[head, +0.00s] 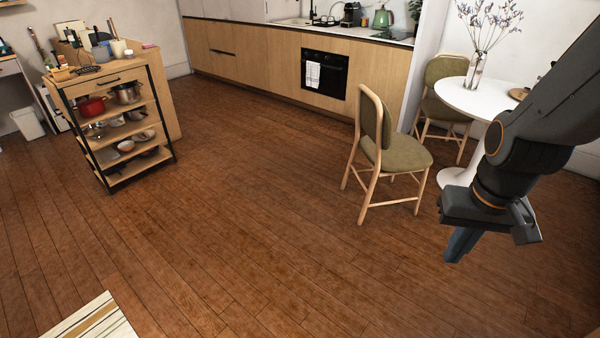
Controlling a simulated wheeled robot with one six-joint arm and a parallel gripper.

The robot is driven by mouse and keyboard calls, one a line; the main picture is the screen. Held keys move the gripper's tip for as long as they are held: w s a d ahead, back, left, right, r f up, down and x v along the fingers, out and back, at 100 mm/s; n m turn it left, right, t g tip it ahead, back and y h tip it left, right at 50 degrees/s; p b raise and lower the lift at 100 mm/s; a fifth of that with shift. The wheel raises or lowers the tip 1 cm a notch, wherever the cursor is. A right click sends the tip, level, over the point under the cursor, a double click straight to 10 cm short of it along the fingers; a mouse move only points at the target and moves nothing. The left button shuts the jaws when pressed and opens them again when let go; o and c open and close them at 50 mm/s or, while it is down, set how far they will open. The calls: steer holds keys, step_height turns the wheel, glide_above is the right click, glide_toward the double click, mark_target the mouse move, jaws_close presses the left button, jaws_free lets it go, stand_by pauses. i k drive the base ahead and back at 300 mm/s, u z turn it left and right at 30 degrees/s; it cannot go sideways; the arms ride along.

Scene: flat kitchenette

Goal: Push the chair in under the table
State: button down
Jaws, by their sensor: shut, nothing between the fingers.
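A wooden chair (402,158) with an olive-green seat and back stands upright on the floor, left of the round white table (488,100). Its backrest is on the left and its seat points toward the table. The seat's right edge looks close to the table, and the table's pedestal foot shows right of the chair's legs. My gripper (458,246) is shut and empty, pointing down over the floor in front of the table, to the right of and nearer than the chair, apart from it. My arm hides part of the table's right side.
A second green chair (440,105) stands behind the table near the wall. A vase with dried flowers (474,70) is on the table. A shelf trolley (115,122) stands at the left and a striped rug (92,318) lies at the lower left. The middle floor is clear.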

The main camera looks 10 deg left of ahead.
mark_target(389, 152)
steer(key=u, duration=0.55)
steer(key=i, duration=1.45)
steer(key=z, duration=0.7)
steer(key=i, duration=0.7)
steer(key=z, duration=0.6)
